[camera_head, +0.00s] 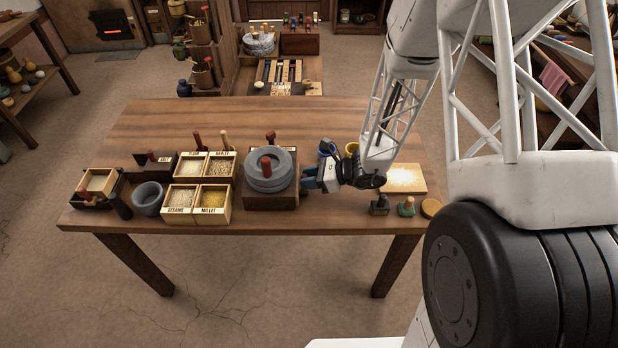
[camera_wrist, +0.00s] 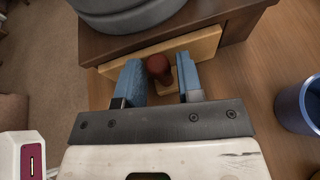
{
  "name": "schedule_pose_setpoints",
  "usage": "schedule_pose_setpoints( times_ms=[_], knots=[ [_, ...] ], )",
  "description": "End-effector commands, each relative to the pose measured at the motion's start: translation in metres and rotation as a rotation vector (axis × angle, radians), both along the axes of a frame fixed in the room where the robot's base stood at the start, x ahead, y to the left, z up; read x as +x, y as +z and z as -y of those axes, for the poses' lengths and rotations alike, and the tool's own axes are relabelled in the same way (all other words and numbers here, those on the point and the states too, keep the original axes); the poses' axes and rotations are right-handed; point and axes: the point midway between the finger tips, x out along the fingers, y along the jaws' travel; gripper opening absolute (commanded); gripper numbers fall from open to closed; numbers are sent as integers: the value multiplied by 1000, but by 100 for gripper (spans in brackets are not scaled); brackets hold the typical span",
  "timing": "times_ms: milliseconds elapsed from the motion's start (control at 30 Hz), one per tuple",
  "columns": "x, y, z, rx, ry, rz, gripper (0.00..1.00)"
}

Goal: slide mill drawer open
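The mill is a dark wooden box (camera_head: 258,204) with round grey millstones (camera_head: 268,183) on top, near the middle of the table. In the wrist view its drawer (camera_wrist: 206,44) shows as a pale wooden front on the box side facing my gripper, with a red-brown knob (camera_wrist: 159,68). In the head view my gripper (camera_head: 310,179) is just right of the mill; the drawer is hidden there.
Grain boxes (camera_head: 198,182) and a grey mortar (camera_head: 148,198) stand left of the mill. A blue cup (camera_wrist: 300,104) stands close to the right of my gripper. A pale board (camera_head: 404,178) and small items lie farther right. The back of the table is clear.

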Motion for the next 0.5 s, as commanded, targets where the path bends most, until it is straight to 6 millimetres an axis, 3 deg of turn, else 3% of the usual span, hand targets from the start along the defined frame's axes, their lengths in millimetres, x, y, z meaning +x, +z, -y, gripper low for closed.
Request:
schedule_pose_setpoints(
  times_ms=[133,333,500],
  knots=[
    [0,0,0,0,0,0,32],
    [0,0,0,0,0,0,1],
    [0,0,0,0,0,0,0]
  ],
)
